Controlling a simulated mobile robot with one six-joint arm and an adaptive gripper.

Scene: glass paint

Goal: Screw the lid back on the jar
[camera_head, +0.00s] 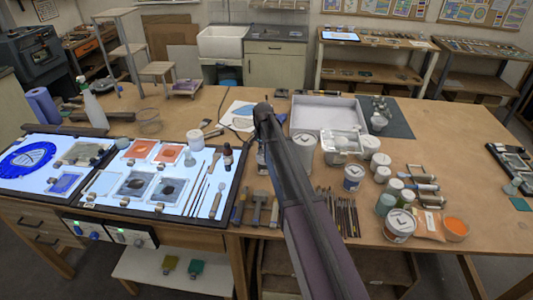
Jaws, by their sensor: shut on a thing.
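My arm reaches up from the bottom edge over the workbench and ends in a dark joint. No fingertips show; my gripper is hidden behind the arm, so what it holds cannot be seen. An open tub of orange material (456,229) stands at the bench's right front, with no lid on it. Beside it is a white-lidded jar (400,225). Another white-lidded jar with a dark label (354,177) stands right of my arm. A pale round jar top (304,142) shows close against the arm's right side. I cannot tell which is the task's jar or lid.
Several small jars (385,203) crowd the bench right of my arm. A white tray (318,108) lies behind. Brushes (345,218) lie near the front edge. Lit glass panels (135,178) and a white jar (195,140) are at left.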

